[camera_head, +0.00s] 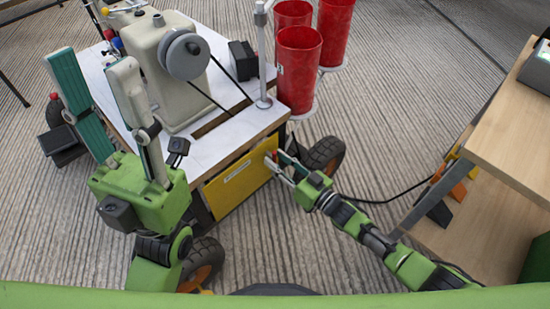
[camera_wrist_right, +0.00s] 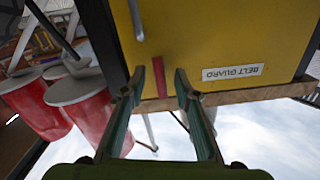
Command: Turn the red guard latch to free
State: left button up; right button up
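The yellow belt guard panel (camera_head: 238,182) is on the front of the cart, and its label (camera_wrist_right: 232,72) appears upside down in the right wrist view. The red guard latch (camera_wrist_right: 157,83) is a short narrow bar at the panel's edge; it is small and partly hidden in the head view (camera_head: 275,155). My right gripper (camera_head: 277,160) is at the panel's upper right corner. In the wrist view its fingers are open, one on each side of the latch, with gaps visible. I cannot tell the depth exactly. My left gripper (camera_head: 92,62) is raised, open and empty at the cart's left.
A beige machine with a grey wheel (camera_head: 187,55) stands on the white cart top (camera_head: 215,140). A wooden table (camera_head: 515,125) stands at right.

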jog(key=v, duration=1)
jog(key=shift+s+d, duration=0.15)
jog(key=shift+s, duration=0.1)
